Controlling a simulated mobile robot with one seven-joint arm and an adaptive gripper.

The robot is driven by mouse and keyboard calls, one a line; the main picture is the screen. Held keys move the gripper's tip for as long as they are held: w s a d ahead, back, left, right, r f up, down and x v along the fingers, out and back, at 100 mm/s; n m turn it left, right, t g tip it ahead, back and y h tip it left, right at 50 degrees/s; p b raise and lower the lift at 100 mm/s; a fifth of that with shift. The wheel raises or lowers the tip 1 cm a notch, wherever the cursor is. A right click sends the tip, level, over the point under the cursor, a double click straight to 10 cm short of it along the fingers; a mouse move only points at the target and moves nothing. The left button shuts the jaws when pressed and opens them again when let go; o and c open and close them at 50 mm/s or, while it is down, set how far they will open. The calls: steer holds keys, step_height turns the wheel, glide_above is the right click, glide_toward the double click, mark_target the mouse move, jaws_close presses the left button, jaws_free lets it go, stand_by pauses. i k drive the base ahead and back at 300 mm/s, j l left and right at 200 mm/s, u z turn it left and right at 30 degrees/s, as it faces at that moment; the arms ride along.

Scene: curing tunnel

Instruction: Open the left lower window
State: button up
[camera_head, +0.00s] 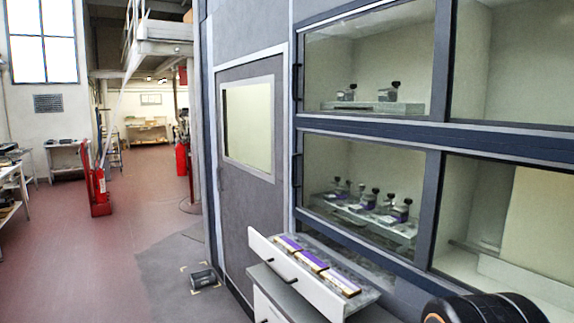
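The left lower window (372,172) is a glass pane in a dark blue-grey frame at the right of the head view, below the left upper window (372,58). It looks shut. A dark upright handle (297,170) is on its left edge. Behind the glass, several small black and purple fixtures stand on a grey slab. A rounded black part of my arm shows at the bottom right corner, in front of the cabinet. My gripper is not in view, so its distance from the handle cannot be seen.
An open white drawer (268,258) with purple-topped bars juts out below the window. A grey door (236,195) with a pane stands to the left. A small dark box (202,279) lies on the floor. A red stand (98,190) is farther back; the reddish floor between is mostly clear.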

mark_target(433, 156)
steer(key=i+j, duration=0.6)
steer(key=i, duration=0.2)
